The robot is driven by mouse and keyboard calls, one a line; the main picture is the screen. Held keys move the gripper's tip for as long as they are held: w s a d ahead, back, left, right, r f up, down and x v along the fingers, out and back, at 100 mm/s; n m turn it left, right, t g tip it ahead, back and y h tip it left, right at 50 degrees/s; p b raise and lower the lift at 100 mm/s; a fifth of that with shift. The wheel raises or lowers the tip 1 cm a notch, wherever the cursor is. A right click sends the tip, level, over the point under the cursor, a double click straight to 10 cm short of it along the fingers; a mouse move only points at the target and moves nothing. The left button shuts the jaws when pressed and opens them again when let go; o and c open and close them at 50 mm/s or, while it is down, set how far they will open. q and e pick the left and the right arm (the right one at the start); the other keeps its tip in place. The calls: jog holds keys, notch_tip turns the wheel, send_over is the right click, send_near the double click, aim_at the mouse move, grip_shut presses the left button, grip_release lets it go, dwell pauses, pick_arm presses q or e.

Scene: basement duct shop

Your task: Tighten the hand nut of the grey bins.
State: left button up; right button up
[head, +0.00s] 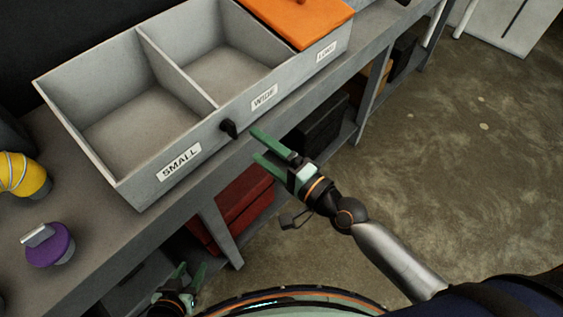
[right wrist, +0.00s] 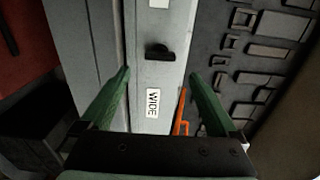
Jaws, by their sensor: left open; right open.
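The grey bins (head: 150,190) stand on the bench in the head view, with labels SMALL, WIDE and LONG on the front wall. The black hand nut (head: 228,128) sticks out of that wall between the SMALL and WIDE labels. In the right wrist view the hand nut (right wrist: 160,52) lies ahead, between the lines of the two fingers. My right gripper (head: 258,146) is open and empty, just in front of the nut and apart from it; its green fingers also show in the wrist view (right wrist: 160,78). My left gripper (head: 184,275) is open and empty, low by the bench front.
An orange lid (head: 300,18) covers the LONG compartment; the SMALL and WIDE compartments look empty. A yellow item (head: 20,174) and a purple item (head: 48,246) stand on the bench at left. A red box (head: 238,205) sits below the bench.

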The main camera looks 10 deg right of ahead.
jog(key=b+v, duration=0.1)
jog(key=v, duration=0.5)
jog(key=shift+s+d, duration=0.1)
dwell(0.3)
